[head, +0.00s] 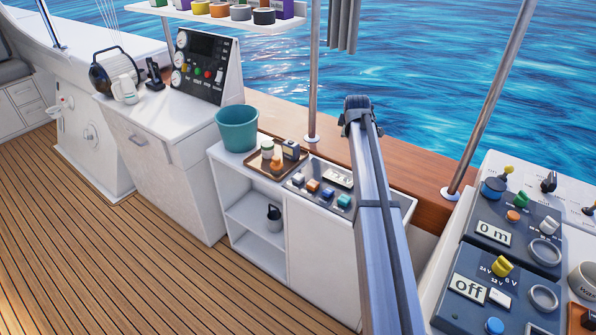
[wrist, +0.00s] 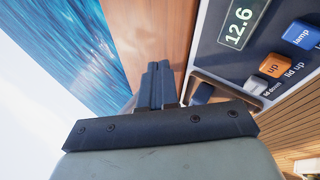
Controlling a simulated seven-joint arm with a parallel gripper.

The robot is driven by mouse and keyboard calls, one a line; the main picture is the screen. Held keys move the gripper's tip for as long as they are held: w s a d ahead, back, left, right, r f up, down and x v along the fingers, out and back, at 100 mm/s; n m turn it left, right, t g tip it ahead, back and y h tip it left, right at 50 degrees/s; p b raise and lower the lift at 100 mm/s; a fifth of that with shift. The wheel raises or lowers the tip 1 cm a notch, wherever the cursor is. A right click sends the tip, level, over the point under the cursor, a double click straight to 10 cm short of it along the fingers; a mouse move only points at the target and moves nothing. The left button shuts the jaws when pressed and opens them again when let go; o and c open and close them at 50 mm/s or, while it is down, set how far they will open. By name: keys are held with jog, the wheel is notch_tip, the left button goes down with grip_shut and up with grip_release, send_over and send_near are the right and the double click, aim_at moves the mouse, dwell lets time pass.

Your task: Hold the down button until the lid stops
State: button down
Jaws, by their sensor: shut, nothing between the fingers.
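The control panel (head: 322,203) on the white cabinet carries a row of buttons and a display. The wrist view shows its display (wrist: 238,27) reading 12.6. An orange button marked "up" (wrist: 273,66) sits beside the label "lid up". The label "lid down" (wrist: 273,89) is beside it; its button is partly hidden at the panel edge. My gripper (wrist: 159,72) is shut and empty, its fingers over the wooden rail left of the panel, apart from the buttons. In the head view my arm covers the panel's right side, and no gripper fingers can be made out. I cannot identify the lid.
A brown tray (head: 255,168) with small items and a teal bucket (head: 237,128) stand beside the panel. A metal post (head: 314,70) rises from the wooden rail (head: 430,175) behind. More control boxes (head: 508,245) are at right. The plank deck (head: 130,265) is clear.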

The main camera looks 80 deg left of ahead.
jog(key=s+a+f+n+g+h, duration=0.1)
jog(key=s+n+h, duration=0.3)
jog(key=s+n, duration=0.5)
jog(key=n+g+h, duration=0.1)
jog(key=n+h, duration=0.2)
jog(key=n, duration=0.3)
send_over(298, 177)
jog(key=shift+r, duration=0.25)
notch_tip(298, 177, down, 14)
